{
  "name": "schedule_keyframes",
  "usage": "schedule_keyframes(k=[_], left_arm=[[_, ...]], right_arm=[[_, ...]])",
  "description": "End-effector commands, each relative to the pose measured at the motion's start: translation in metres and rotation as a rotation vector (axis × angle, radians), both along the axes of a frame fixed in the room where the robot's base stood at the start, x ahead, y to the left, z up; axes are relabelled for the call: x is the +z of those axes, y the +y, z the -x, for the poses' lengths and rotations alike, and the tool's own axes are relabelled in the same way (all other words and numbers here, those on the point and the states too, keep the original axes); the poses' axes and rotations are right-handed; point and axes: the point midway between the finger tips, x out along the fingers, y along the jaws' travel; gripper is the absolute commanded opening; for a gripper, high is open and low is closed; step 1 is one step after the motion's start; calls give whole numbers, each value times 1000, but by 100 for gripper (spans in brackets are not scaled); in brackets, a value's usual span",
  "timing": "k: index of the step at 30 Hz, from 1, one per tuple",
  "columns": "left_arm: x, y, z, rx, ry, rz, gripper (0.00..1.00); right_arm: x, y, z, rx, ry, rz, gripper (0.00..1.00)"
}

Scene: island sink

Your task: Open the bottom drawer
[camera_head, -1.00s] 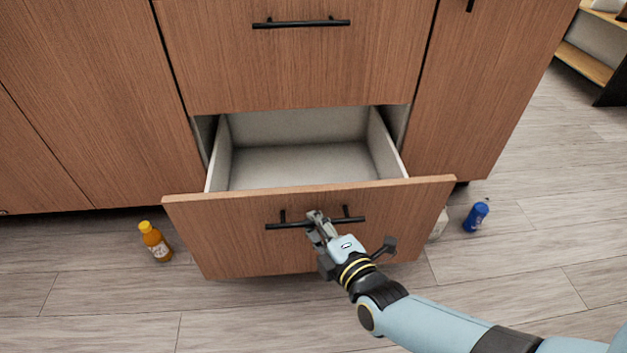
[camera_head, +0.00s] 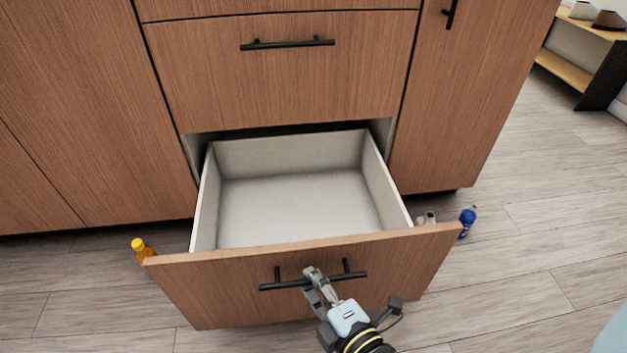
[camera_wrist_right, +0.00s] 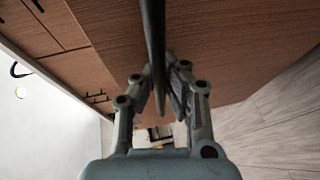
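The bottom drawer (camera_head: 215,298) is pulled well out of the wooden cabinet, and its pale empty inside shows in the head view. Its black bar handle (camera_head: 283,284) is on the front panel. My right gripper (camera_head: 314,275) is at the middle of this handle. In the right wrist view, the handle bar (camera_wrist_right: 154,45) runs between the two fingers of the gripper (camera_wrist_right: 160,88), which are closed in close around it. My left gripper is not in view.
A closed drawer (camera_head: 280,85) is above the open one. An orange bottle (camera_head: 142,250) stands on the floor at left, partly behind the drawer front. A blue bottle (camera_head: 467,222) and a pale object (camera_head: 427,218) are at right.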

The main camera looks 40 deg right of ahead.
Motion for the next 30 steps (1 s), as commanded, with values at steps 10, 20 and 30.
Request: schedule_keyframes(k=[10, 20, 30], left_arm=[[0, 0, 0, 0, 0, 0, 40], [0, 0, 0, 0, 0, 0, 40], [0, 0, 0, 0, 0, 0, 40]], right_arm=[[1, -1, -1, -1, -3, 0, 34], [1, 1, 11, -1, 2, 0, 34], [15, 12, 81, -1, 2, -1, 34]])
